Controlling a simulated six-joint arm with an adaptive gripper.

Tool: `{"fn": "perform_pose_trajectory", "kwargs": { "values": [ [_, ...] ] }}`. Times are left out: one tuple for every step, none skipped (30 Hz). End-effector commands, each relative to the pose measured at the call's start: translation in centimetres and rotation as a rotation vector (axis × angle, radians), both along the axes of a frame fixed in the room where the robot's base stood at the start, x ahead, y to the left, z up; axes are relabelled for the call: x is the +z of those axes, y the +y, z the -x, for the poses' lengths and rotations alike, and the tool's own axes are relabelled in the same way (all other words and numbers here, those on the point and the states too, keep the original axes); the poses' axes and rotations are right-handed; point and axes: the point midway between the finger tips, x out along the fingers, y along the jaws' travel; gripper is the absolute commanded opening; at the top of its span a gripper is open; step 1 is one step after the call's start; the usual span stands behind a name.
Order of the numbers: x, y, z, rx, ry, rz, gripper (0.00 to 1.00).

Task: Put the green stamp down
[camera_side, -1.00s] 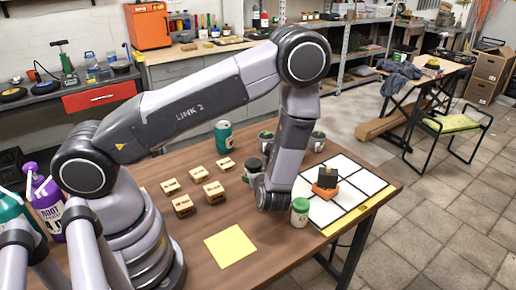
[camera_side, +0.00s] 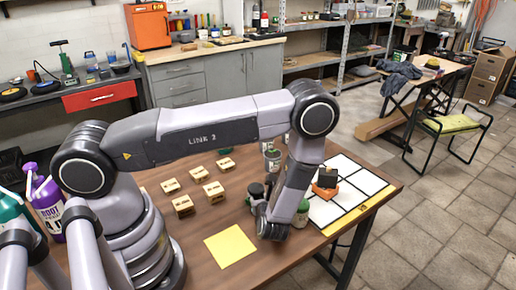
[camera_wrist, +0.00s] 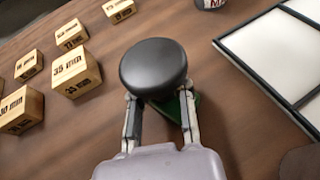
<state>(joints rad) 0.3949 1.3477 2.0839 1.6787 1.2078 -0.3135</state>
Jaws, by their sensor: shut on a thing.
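The green stamp has a round black knob (camera_wrist: 153,66) and a green base (camera_wrist: 189,103), partly hidden under the knob and fingers in the wrist view. My gripper (camera_wrist: 158,112) is shut on it, with one finger on each side below the knob. In the side view the stamp's black knob (camera_side: 257,190) shows just left of my wrist, over the brown table. My wrist hides much of the gripper there. I cannot tell whether the base touches the table.
Several wooden blocks (camera_side: 183,205) lie to the left. A yellow sheet (camera_side: 230,246) lies in front. A white-celled, black-lined board (camera_side: 372,182) at right bears an orange-based stamp (camera_side: 325,184). A cup (camera_side: 272,160) stands behind.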

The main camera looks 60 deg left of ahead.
Motion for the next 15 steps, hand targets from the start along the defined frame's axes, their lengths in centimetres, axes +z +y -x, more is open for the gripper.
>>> {"fn": "perform_pose_trajectory", "kwargs": {
  "values": [
    [-0.05, 0.00, 0.00, 0.000, 0.000, 0.000, 0.24],
    [-0.04, 0.01, 0.00, 0.000, 0.000, 0.000, 0.28],
    [-0.03, 0.00, 0.00, 0.000, 0.000, 0.000, 0.34],
    [-0.02, 0.00, 0.00, 0.000, 0.000, 0.000, 0.38],
    [-0.02, 0.00, 0.00, 0.000, 0.000, 0.000, 0.41],
    [-0.02, 0.00, 0.00, 0.000, 0.000, 0.000, 0.47],
    [-0.01, 0.01, 0.00, 0.000, 0.000, 0.000, 0.47],
    [-0.01, 0.01, 0.00, 0.000, 0.000, 0.000, 0.47],
    [-0.01, 0.01, 0.00, 0.000, 0.000, 0.000, 0.47],
    [-0.01, 0.01, 0.00, 0.000, 0.000, 0.000, 0.47],
    [-0.01, 0.00, 0.00, 0.000, 0.000, 0.000, 0.47],
    [0.00, 0.00, 0.00, 0.000, 0.000, 0.000, 0.47],
    [0.00, 0.00, 0.00, 0.000, 0.000, 0.000, 0.47],
    [0.01, 0.00, 0.00, 0.000, 0.000, 0.000, 0.47],
    [0.09, 0.00, 0.00, 0.000, 0.000, 0.000, 0.47]
  ]
}}
